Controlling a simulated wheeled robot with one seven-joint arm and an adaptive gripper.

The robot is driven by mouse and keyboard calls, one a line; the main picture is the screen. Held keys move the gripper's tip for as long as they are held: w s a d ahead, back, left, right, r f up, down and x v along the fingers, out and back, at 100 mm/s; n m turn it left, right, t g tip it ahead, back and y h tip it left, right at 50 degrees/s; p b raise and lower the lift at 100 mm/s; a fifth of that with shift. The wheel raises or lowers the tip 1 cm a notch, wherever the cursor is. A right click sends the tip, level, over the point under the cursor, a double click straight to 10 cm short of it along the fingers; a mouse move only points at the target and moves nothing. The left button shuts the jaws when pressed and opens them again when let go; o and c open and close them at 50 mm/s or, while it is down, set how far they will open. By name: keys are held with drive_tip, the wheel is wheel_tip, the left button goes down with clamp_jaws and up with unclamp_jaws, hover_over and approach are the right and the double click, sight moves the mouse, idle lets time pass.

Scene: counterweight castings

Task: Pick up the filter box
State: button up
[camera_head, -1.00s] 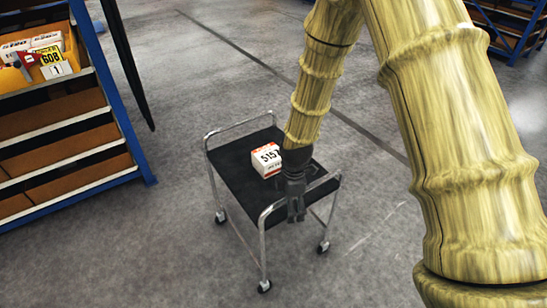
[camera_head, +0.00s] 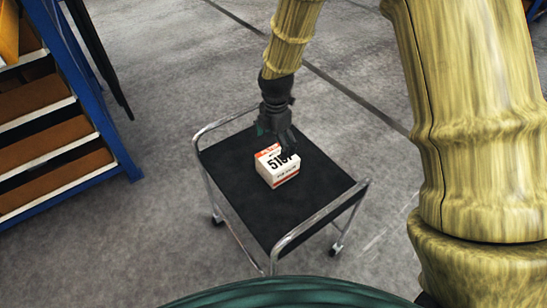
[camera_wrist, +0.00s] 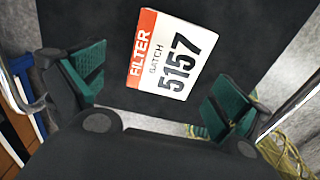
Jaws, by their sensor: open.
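The filter box (camera_head: 275,167) is a small white carton with a red band and the number 5157, lying on a black-topped cart (camera_head: 240,200). In the wrist view the filter box (camera_wrist: 172,55) shows its top label, "FILTER BATCH 5157", tilted and lying ahead of the fingers. My gripper (camera_head: 280,145) is above and at the far side of the box, pointing down, and hides part of the label in the head view. In the wrist view my gripper (camera_wrist: 158,95) has its green-padded fingers wide apart, with nothing between them. I see no contact with the box.
The cart has chrome rails (camera_head: 320,222) at its two ends and wheels below. A blue-framed shelf rack (camera_head: 105,130) with brown shelves stands at the left. The cart top around the box is clear, and the grey floor around the cart is open.

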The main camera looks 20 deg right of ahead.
sight(278, 156)
drive_tip(key=shift+s+d+f, duration=0.1)
drive_tip(key=shift+s+f, duration=0.25)
drive_tip(key=f, duration=0.4)
drive_tip(key=shift+w+d+f, duration=0.15)
drive_tip(key=shift+w+f, duration=0.05)
drive_tip(key=shift+f, duration=0.05)
drive_tip(key=shift+s+f+b, duration=0.3)
drive_tip(key=shift+s+f, duration=0.05)
drive_tip(key=shift+f, duration=2.1)
drive_tip(key=c, duration=0.9)
drive_tip(key=shift+r, duration=0.1)
drive_tip(key=shift+c, duration=0.2)
